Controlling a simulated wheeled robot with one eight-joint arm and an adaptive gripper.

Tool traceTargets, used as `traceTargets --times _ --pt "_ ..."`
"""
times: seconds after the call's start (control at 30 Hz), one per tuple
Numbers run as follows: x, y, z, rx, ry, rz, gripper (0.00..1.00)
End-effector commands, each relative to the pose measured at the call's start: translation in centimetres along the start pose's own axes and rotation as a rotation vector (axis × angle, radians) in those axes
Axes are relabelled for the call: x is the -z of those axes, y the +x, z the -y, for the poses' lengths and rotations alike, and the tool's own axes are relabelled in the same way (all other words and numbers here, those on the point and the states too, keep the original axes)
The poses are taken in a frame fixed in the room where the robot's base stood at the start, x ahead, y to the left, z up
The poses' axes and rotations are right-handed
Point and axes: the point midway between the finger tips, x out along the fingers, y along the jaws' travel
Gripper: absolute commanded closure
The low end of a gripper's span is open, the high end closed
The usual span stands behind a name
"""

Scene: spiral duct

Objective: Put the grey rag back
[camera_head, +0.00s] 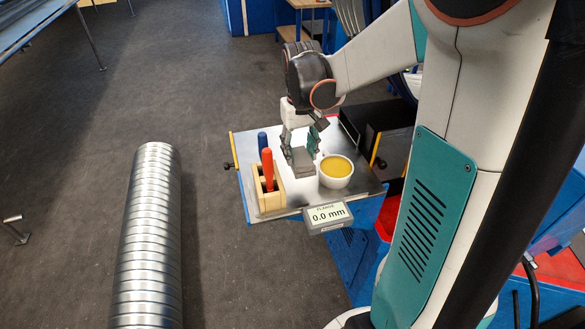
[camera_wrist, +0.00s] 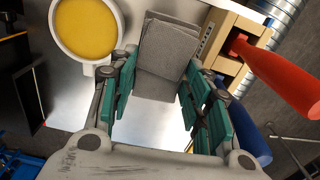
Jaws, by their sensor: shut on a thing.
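The grey rag (camera_head: 303,164) is a folded, flat piece at the metal worktop, between a wooden holder and a cup. It also shows in the wrist view (camera_wrist: 168,45), between the teal finger pads. My gripper (camera_head: 300,148) points down from above and is shut on the rag. In the wrist view my gripper (camera_wrist: 160,82) has a finger on either side of the rag. I cannot tell whether the rag touches the worktop (camera_head: 220,0) or is slightly above it.
A white cup (camera_head: 347,183) of yellow liquid stands close on the right. A wooden holder (camera_head: 270,196) with red (camera_head: 267,168) and blue (camera_head: 262,140) handles stands on the left. A display reading 0.0 mm (camera_head: 329,216) is at the front edge. A spiral duct (camera_head: 148,245) lies left.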

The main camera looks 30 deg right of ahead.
Motion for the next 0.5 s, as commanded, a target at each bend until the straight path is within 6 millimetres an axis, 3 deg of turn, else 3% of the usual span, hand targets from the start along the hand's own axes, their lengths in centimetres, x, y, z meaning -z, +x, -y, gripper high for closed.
traceTargets --times 0.03,0.2,0.5 --pt "0.0 1.4 0.0 0.0 0.0 0.0 0.75" --pt "0.1 4.1 0.0 0.0 0.0 0.0 0.75" --pt "0.0 6.3 0.0 0.0 0.0 0.0 0.75"
